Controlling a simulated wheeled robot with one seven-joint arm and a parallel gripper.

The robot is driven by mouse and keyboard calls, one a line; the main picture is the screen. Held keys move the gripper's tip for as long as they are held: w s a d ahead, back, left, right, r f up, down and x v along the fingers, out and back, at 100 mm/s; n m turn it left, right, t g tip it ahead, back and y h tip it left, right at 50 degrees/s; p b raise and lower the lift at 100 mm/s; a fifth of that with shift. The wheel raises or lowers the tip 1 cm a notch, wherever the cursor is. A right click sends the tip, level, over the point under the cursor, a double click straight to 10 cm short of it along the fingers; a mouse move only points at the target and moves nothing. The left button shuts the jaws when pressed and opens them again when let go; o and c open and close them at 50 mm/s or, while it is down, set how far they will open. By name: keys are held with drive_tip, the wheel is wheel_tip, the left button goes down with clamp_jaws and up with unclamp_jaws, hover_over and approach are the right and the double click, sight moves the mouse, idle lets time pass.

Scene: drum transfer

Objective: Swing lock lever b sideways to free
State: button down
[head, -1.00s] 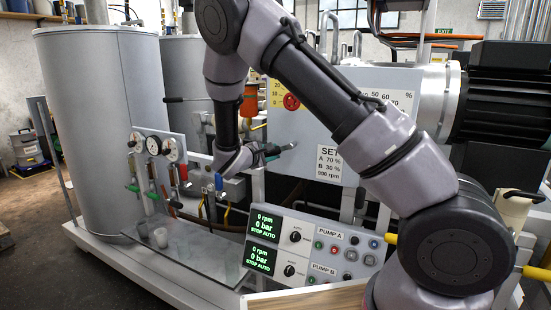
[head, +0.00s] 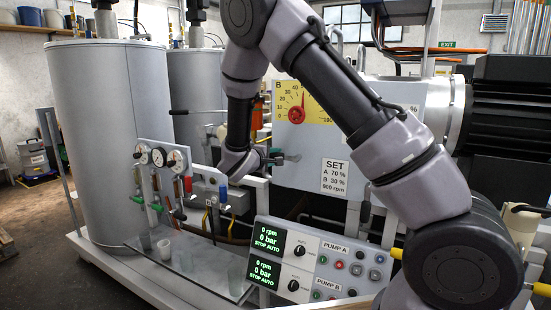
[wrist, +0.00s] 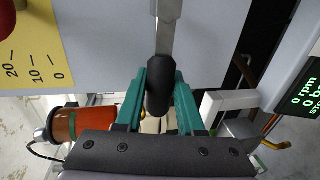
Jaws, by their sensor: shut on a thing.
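The lock lever has a flat metal arm and a black grip (wrist: 158,88), seen in the wrist view. I cannot read a letter on it, but it sits by the cabinet with the yellow B dial (head: 305,103). My gripper (wrist: 160,74) has its teal fingers on both sides of the black grip, shut on it. In the head view my gripper (head: 274,156) is small, at the lower left of the cabinet front, and the lever beyond it is partly hidden. The dial's red pointer stands about upright.
An orange cylinder (wrist: 80,125) is close beside my gripper. The grey cabinet (head: 345,150) is just behind the lever. A pump panel (head: 325,262) stands below, with gauges (head: 158,157) at left and a tray (head: 195,262) holding cups.

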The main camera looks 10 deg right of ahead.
drive_tip(key=c, duration=0.5)
unclamp_jaws()
drive_tip(key=shift+s, duration=0.1)
drive_tip(key=v, duration=1)
drive_tip(key=shift+s+a+r, duration=0.15)
drive_tip(key=shift+s+a, duration=0.1)
